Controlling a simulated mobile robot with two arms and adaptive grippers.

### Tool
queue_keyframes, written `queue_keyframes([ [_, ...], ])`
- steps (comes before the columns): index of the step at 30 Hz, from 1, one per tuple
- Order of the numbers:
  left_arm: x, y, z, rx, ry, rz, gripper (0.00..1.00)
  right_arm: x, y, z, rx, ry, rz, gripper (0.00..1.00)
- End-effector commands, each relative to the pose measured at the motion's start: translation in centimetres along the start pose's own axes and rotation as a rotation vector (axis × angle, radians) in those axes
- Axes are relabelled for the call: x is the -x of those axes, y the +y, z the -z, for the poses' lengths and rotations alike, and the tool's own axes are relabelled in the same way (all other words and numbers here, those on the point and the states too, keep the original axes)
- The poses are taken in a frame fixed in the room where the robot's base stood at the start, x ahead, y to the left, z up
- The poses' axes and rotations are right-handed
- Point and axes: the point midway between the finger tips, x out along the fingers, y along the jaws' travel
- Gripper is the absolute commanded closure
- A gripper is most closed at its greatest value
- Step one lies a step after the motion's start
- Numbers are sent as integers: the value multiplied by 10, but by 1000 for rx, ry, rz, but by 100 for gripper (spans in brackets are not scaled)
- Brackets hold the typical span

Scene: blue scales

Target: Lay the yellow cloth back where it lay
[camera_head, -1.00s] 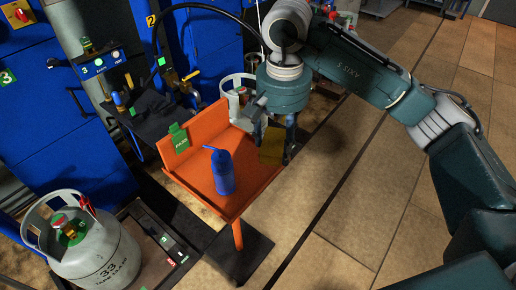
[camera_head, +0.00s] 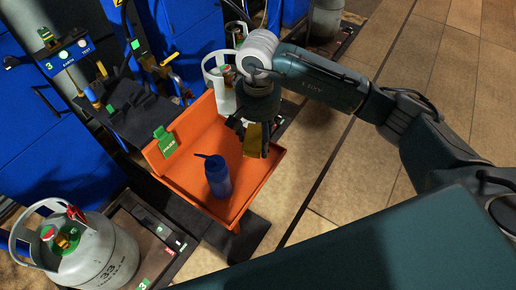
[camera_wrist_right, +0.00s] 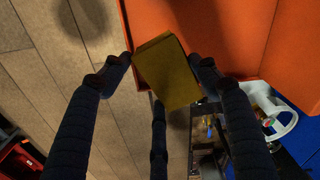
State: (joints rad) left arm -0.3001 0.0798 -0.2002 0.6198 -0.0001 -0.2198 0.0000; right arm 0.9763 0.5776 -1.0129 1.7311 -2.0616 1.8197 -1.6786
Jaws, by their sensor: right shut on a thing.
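The yellow cloth (camera_head: 252,139) is a small folded block. My right gripper (camera_head: 256,145) is shut on it, pointing down at the right part of the orange tray (camera_head: 259,181). Whether the cloth touches the tray cannot be told. In the right wrist view, the cloth (camera_wrist_right: 165,70) sits between dark fingers, with orange tray surface (camera_wrist_right: 232,35) behind and to the right. A blue wash bottle (camera_head: 218,178) stands upright in the tray, left of the cloth. My left gripper is not in view.
A green tag (camera_head: 164,141) is on the tray's left back wall. A white-grey gas cylinder (camera_head: 88,255) stands at lower left, another cylinder (camera_head: 222,90) behind the tray. Blue cabinets with valves (camera_head: 150,70) line the back left. Tiled floor (camera_head: 440,70) lies open at right.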

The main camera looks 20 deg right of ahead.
Motion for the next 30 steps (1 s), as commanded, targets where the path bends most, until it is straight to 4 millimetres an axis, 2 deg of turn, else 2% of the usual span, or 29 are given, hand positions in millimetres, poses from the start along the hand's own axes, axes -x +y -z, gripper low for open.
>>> queue_keyframes([
  [3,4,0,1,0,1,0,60,-20,0,-1,0,-1,0,69],
  [11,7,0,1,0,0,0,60,-40,0,-2,0,-1,-1,69],
  [17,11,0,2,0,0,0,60,-69,0,-3,-1,-2,0,69],
  [29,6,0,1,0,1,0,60,-76,0,-2,1,2,1,69],
  [30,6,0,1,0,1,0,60,-76,0,-2,1,2,1,37],
])
